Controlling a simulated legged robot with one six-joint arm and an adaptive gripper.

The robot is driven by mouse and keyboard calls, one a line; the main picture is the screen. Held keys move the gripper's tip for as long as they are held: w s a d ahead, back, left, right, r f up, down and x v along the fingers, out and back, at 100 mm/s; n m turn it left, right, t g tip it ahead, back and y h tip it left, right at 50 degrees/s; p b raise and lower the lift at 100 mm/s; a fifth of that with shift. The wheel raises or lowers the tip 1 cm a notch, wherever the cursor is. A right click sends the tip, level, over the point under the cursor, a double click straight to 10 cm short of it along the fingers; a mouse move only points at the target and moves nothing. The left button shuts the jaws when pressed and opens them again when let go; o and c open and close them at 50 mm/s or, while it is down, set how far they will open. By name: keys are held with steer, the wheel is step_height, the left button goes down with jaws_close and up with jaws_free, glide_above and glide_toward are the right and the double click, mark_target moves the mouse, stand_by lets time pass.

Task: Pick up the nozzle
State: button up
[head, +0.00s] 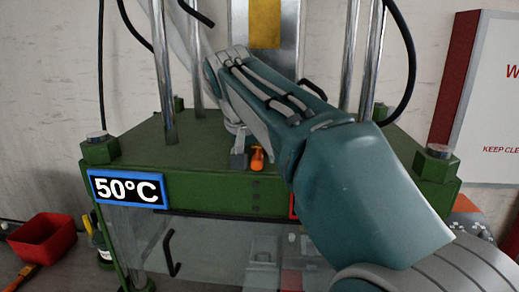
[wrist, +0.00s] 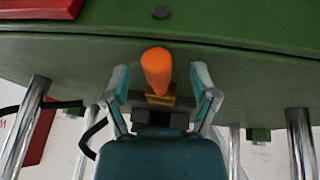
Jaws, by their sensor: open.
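The nozzle appears to be the small orange tapered piece (head: 257,158) at the front edge of the green press plate in the head view. In the wrist view the orange nozzle (wrist: 157,68) stands out between the two fingers, with a yellowish part behind its narrower end. My gripper (wrist: 160,80) is open, one finger on each side of the nozzle, with a visible gap on both sides. In the head view my arm hides most of the gripper; a grey finger shows just left of the nozzle.
The green press plate (head: 180,190) carries a 50°C display (head: 127,189) at its left front. Shiny steel columns (head: 163,75) rise around my arm. A red bin (head: 42,238) sits at the lower left. A red-edged sign (head: 490,95) is on the right.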

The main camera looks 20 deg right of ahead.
steer(key=shift+d+f, duration=0.1)
steer(key=shift+f, duration=0.05)
jaws_close()
